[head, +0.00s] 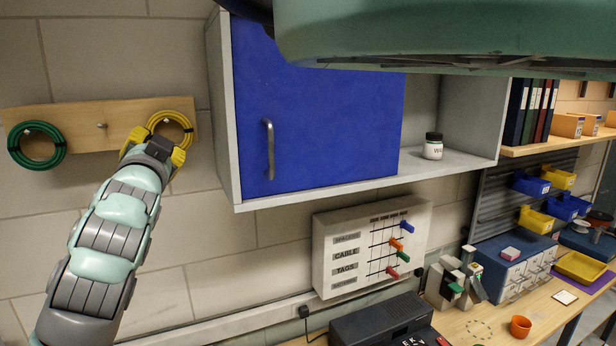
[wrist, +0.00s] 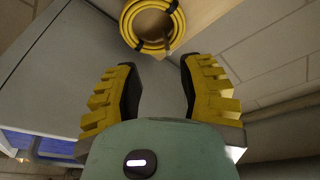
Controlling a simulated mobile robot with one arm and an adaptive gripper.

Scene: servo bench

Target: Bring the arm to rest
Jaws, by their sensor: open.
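My arm reaches up the left side of the head view. My gripper (head: 160,148) is just below the yellow cable coil (head: 172,124) that hangs at the right end of a wooden rail. In the wrist view my gripper (wrist: 158,75) has its two yellow fingers spread wide with nothing between them. The yellow coil (wrist: 150,42) hangs on its peg beyond the fingertips, apart from them in that view. In the head view the gripper covers the lower part of the coil.
A wooden rail (head: 85,113) also holds a green coil (head: 37,164) and a bare middle peg. A cabinet with a blue door (head: 320,110) stands close to the right of my gripper. A cable tag board (head: 335,225) hangs below it.

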